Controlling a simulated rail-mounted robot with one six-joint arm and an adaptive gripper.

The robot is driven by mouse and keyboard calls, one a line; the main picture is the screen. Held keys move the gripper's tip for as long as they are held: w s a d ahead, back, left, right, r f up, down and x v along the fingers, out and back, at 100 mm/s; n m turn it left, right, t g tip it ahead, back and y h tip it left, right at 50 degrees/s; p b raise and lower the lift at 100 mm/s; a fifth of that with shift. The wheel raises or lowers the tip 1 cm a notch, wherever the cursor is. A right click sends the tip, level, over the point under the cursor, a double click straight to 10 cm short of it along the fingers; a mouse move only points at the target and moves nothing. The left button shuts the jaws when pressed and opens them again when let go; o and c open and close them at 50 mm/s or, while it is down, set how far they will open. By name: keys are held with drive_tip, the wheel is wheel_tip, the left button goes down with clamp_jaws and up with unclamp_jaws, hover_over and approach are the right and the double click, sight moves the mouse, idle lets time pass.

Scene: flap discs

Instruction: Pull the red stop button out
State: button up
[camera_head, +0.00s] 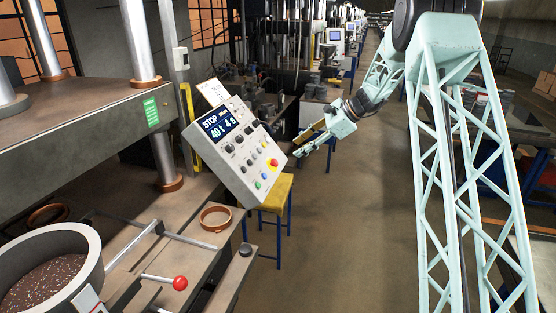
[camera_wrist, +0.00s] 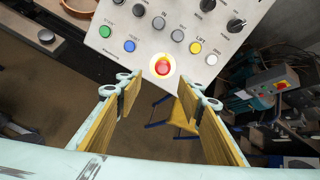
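The red stop button (camera_head: 274,163) sits at the lower right of the grey control panel (camera_head: 240,172), which is tilted in the head view. In the wrist view the red button (camera_wrist: 162,67) has a yellow ring around it and lies at the lower edge of the panel face (camera_wrist: 128,42). My gripper (camera_head: 303,145) is right of the panel in the head view. In the wrist view my gripper (camera_wrist: 162,90) is open, its two tan-padded fingers spread to either side below the button. Nothing is between the fingers. Whether the button is pressed in cannot be told.
Several other buttons and knobs crowd the panel near the red one, including a yellow button (camera_wrist: 195,47) and a blue button (camera_wrist: 129,45). A yellow stool (camera_head: 272,191) stands below the panel. A red-knobbed lever (camera_head: 180,283) is lower left. The aisle floor (camera_head: 340,220) is clear.

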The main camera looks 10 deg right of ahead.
sight(277, 162)
drive_tip(key=shift+w+d+f, duration=0.25)
drive_tip(key=shift+w+f, duration=0.05)
drive_tip(key=shift+w, duration=0.1)
drive_tip(key=shift+p+x, duration=0.75)
drive_tip(key=shift+x, duration=6.15)
drive_tip(key=shift+c, duration=0.2)
drive_tip(key=c, duration=1.1)
drive_tip(key=shift+o, duration=0.2)
drive_tip(key=shift+b+v, duration=0.3)
drive_tip(key=shift+v, duration=0.45)
